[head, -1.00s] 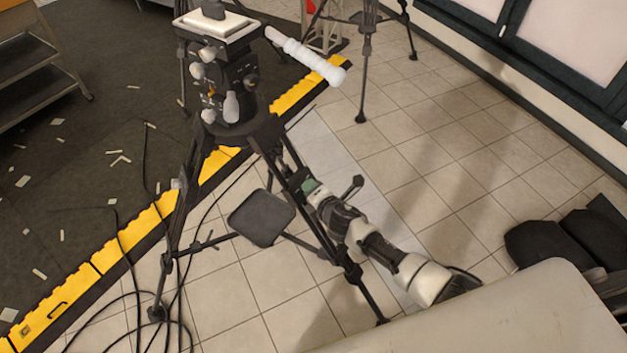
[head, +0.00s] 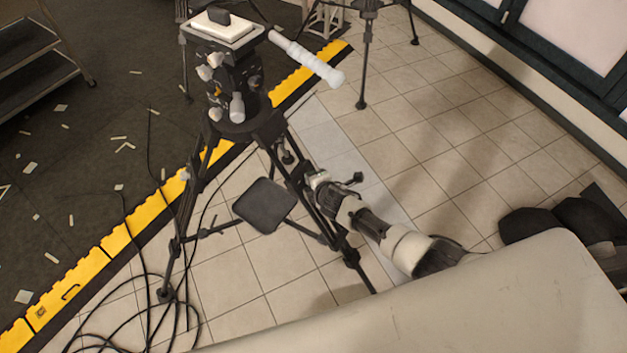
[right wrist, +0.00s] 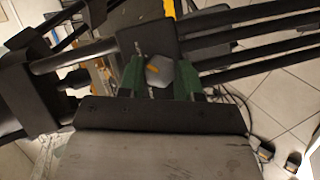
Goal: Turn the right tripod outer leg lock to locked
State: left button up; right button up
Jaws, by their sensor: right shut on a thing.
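The black tripod (head: 268,135) stands on the tiled floor, its legs spread, with a camera head and white handles on top. My right gripper (head: 312,180) reaches in from the lower right to the tripod's right leg (head: 350,258). In the right wrist view, the green-padded fingers of my right gripper (right wrist: 161,77) are shut on a grey lock knob (right wrist: 160,70) with an orange mark, on a black leg block. In the head view the knob is hidden at the gripper's tip. My left gripper is not in view.
A second tripod (head: 364,60) stands behind. A yellow edge strip (head: 150,219) borders the dark floor. Loose black cables (head: 140,330) lie at lower left. A dark flat pad (head: 265,205) sits between the legs.

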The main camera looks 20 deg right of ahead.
jog(key=o, duration=0.9)
jog(key=shift+d, duration=0.1)
jog(key=p+v, duration=0.1)
jog(key=v, duration=0.9)
jog(key=shift+s+r+p, duration=0.15)
jog(key=shift+s+p, duration=0.15)
